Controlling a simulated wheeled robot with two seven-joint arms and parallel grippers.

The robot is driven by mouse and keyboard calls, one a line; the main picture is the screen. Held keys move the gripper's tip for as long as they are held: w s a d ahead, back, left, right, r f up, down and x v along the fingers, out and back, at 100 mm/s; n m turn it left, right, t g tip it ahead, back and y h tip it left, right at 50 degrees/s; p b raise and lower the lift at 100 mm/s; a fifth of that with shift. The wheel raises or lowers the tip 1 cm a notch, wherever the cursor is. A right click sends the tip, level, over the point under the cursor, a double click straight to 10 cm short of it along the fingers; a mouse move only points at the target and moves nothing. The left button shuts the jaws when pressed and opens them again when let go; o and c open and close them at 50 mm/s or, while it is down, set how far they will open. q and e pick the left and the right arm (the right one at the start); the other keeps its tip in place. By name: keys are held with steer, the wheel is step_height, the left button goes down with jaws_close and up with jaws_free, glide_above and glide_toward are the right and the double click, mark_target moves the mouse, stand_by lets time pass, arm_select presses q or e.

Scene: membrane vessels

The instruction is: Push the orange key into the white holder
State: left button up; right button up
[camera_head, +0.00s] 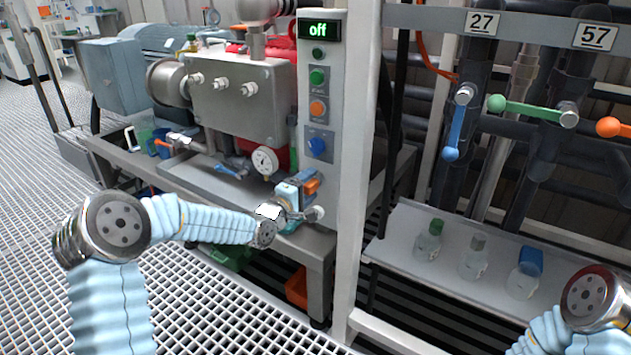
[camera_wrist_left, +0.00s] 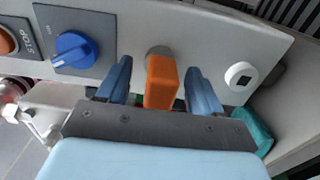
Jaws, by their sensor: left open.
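The orange key (camera_wrist_left: 161,85) is a block that stands out from the grey control panel, in front of a grey round mount (camera_wrist_left: 158,52). My left gripper (camera_wrist_left: 159,76) is open, with one blue finger on each side of the key and a visible gap to each. In the head view my left gripper (camera_head: 300,190) is at the panel's lower part. The white holder (camera_wrist_left: 240,75) is a round piece with a dark square opening, to the right of the key; it also shows below the key in the head view (camera_head: 317,213).
A blue knob (camera_wrist_left: 73,49) sits on the panel left of the key. A metal machine with a gauge (camera_head: 265,161) stands left of the panel. Several bottles (camera_head: 473,257) stand on a shelf at right, below coloured valve handles (camera_head: 458,125). The panel display reads "off".

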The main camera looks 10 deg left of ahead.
arm_select(q)
steer(key=shift+c, duration=0.5)
jaws_close()
steer(key=shift+s, duration=0.1)
steer(key=shift+b+v, duration=0.45)
steer(key=shift+v, duration=2.5)
